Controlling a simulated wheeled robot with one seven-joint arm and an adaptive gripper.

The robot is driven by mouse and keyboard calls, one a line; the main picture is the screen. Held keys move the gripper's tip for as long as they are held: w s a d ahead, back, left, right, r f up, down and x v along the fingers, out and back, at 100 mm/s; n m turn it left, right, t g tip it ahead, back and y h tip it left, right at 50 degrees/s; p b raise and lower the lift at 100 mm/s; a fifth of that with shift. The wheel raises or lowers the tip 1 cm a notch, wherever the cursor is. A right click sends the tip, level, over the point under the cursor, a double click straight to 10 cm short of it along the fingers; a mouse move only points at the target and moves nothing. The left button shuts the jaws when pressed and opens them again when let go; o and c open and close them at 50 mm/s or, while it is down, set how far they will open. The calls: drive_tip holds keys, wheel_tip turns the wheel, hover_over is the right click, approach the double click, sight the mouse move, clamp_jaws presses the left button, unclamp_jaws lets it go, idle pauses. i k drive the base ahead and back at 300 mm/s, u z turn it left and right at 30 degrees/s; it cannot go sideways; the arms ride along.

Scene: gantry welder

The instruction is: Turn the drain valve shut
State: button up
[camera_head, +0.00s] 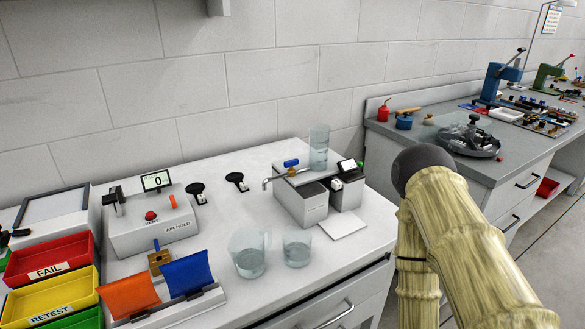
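A small tap with a blue handle (291,163) sits on top of a grey box (302,203) on the white bench. Its spout (267,183) points left, beyond the edge of the box. This looks like the drain valve; I cannot tell from here whether it is open or shut. A clear cylinder (319,150) with liquid stands just behind and right of it. Another blue lever (156,245) stands upright on a brass block farther left. My arm's pale links show at the lower right. My gripper is not in view.
A clear jug (248,254) and a beaker (297,248) stand in front of the box. A small device (348,182) adjoins its right side. A grey workbench (425,133) stands right.

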sight(290, 163)
drive_tip(key=k, duration=1.3)
drive_tip(key=u, duration=0.55)
drive_tip(key=i, duration=0.75)
drive_tip(key=z, duration=0.2)
